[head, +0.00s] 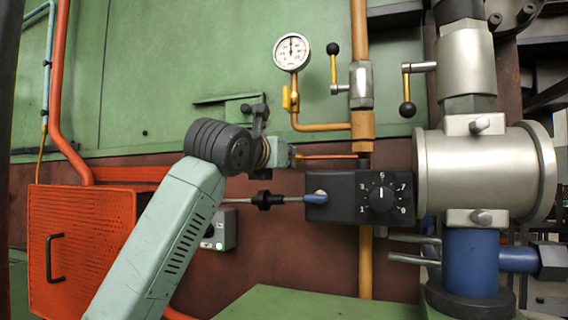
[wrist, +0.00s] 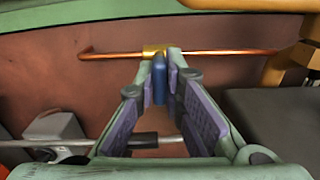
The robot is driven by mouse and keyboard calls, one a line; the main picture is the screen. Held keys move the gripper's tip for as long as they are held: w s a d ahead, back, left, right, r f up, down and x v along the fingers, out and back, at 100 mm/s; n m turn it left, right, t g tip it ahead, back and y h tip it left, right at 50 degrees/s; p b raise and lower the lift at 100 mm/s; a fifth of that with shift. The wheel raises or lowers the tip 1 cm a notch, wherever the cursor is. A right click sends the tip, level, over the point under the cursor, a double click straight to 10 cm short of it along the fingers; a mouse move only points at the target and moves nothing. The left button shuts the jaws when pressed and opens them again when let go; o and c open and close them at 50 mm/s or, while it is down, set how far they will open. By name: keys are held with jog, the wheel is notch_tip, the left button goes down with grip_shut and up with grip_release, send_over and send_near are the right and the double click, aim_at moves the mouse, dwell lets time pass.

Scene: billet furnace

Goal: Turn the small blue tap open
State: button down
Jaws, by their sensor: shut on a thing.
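The small blue tap (wrist: 159,80) shows in the wrist view as a narrow blue handle. It stands in front of a brass body (wrist: 154,50) on a thin, level copper pipe (wrist: 225,53). My gripper (wrist: 159,62) has its two fingertips closed on the handle, one on each side. In the head view my gripper (head: 292,155) is at the left end of the visible copper pipe (head: 335,156). There the tap is hidden behind my gripper and wrist. The handle's angle to the pipe is hard to tell.
A black control box with a numbered dial (head: 381,197) sits just below right of my gripper, with a rod (head: 285,200) running left from it. A pressure gauge (head: 292,52) and yellow-handled valves (head: 334,68) are above. An orange perforated box (head: 80,250) is at left.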

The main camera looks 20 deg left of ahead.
jog(key=shift+n, duration=0.3)
dwell(0.4)
jog(key=c, duration=1.7)
grip_release()
jog(key=s, duration=1.2)
jog(key=shift+a, duration=0.2)
